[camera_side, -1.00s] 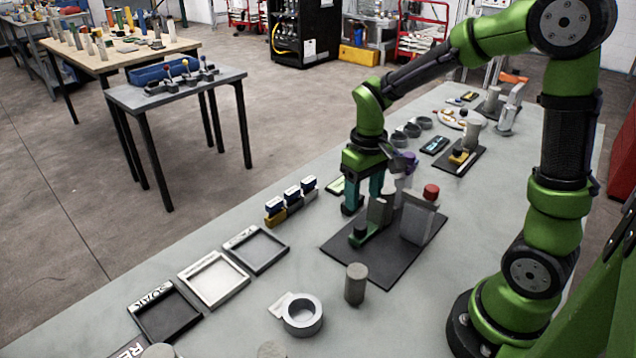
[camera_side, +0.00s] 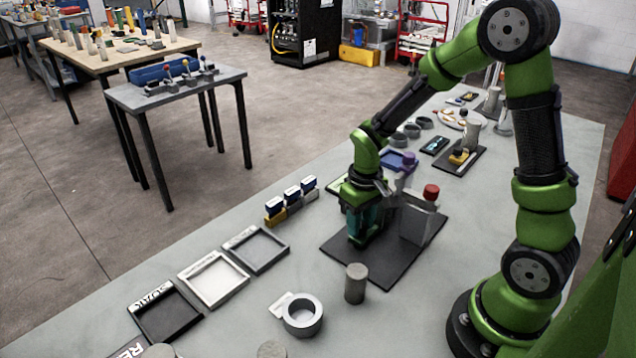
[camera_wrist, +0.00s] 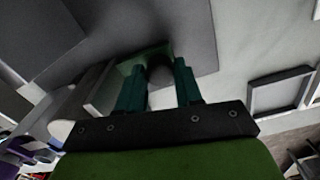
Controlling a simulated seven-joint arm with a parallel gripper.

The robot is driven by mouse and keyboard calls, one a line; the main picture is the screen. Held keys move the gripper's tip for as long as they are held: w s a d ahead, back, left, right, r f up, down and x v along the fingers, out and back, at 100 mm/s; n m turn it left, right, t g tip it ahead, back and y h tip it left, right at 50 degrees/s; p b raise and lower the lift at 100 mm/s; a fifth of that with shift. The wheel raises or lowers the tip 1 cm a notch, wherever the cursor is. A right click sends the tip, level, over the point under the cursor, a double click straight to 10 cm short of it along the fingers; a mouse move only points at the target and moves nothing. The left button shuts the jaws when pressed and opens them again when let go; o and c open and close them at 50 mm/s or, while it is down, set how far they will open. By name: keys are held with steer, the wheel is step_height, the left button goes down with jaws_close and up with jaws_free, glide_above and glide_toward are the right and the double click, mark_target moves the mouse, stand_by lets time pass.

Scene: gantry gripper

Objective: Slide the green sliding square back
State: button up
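The green sliding square (camera_wrist: 140,57) shows in the wrist view as a green piece with a dark round knob (camera_wrist: 160,72). It is on the dark base plate (camera_side: 398,270), beside a grey upright block (camera_side: 415,224). My gripper (camera_side: 359,236) is low over the plate's left part and hides most of the square in the side view. In the wrist view its two teal fingers (camera_wrist: 160,68) stand apart, one on each side of the knob. They look very close to it; contact cannot be made out.
A red-knobbed piece (camera_side: 431,192) stands just right of my gripper. A grey cylinder (camera_side: 355,284) and a grey ring (camera_side: 302,314) stand in front of the plate. Framed trays (camera_side: 255,249) lie to the left.

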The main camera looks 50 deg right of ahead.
jaws_close()
steer(key=shift+a, duration=2.15)
steer(key=o, duration=0.5)
jaws_free()
steer(key=shift+r, duration=0.1)
step_height(320, 180, up, 17)
steer(key=shift+f, duration=0.15)
